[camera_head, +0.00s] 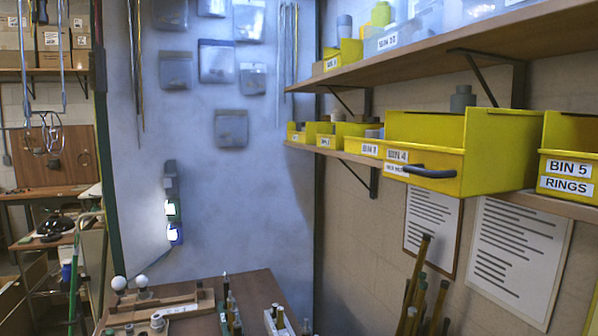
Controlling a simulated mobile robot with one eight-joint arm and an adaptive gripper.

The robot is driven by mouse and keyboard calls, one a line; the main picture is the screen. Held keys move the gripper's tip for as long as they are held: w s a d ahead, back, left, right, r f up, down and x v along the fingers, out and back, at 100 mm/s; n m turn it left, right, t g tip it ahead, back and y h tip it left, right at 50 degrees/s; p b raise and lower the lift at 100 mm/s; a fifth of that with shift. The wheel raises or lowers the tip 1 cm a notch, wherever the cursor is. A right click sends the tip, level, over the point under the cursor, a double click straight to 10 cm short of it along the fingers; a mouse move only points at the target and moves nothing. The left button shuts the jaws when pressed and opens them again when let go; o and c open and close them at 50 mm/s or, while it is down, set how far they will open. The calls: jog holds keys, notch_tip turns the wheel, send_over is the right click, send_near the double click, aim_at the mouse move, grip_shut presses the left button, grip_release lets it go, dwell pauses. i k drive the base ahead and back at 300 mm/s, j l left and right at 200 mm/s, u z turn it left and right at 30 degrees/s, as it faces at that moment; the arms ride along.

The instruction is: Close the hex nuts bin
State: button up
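The hex nuts bin appears to be the yellow bin marked BIN 4 (495,152) on the lower wall shelf at right. The lower line of its label (397,169) is small and hard to read beside the handle. A dark handle (430,172) sticks out of its front. The bin juts out past the shelf edge and the neighbouring bins, so it stands pulled out. Its contents are not visible. My gripper is not in view.
BIN 5 RINGS (568,158) stands to the right, and BIN 3 (370,149) and smaller yellow bins to the left. An upper shelf (470,48) hangs above. Papers (520,250) hang below, near upright rods (415,285). A wooden table (255,292) stands at lower left.

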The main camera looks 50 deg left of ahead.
aim_at(480, 151)
jog(key=u, duration=1.6)
